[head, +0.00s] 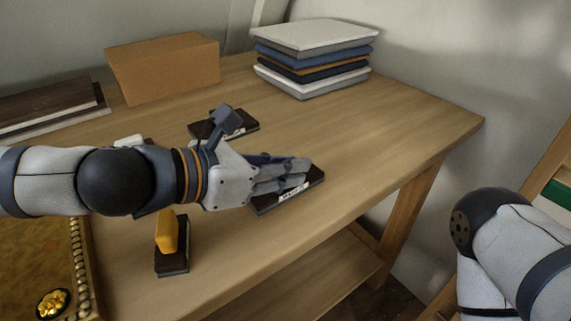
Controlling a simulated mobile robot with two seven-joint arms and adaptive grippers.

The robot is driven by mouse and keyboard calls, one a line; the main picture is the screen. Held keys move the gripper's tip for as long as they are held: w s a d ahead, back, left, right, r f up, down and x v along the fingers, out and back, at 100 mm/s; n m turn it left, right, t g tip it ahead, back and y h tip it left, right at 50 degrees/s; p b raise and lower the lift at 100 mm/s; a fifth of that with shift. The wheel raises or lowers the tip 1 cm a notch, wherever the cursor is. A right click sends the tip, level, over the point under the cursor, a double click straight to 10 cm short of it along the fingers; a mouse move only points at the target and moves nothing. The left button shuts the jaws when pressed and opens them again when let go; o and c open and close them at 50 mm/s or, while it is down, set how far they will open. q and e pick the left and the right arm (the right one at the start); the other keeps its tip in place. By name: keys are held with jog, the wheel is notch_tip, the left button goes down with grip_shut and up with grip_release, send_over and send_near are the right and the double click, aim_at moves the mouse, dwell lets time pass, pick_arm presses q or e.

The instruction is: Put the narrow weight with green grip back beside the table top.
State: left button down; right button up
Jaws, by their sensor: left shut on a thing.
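My left gripper (300,172) reaches in from the left over the wooden table top (385,135). Its fingers are shut just above a dark slab with a white label (290,196). The fingers hide what they hold, and I see no green grip there. Whether the held thing touches the slab, I cannot tell. A yellow block (167,232) stands on another dark slab (172,262) near the front. A further dark labelled slab (245,124) lies behind my wrist, partly hidden. My right gripper is out of view; only part of that arm shows at lower right.
A stack of books or folders (315,60) stands at the back right. A cardboard-brown box (163,68) and dark flat boards (45,108) are at the back left. A beaded gilt tray (80,270) is at front left. The table's right end is clear.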

pick_arm(q)
jog(key=c, duration=1.5)
grip_release()
jog(key=shift+c, duration=0.2)
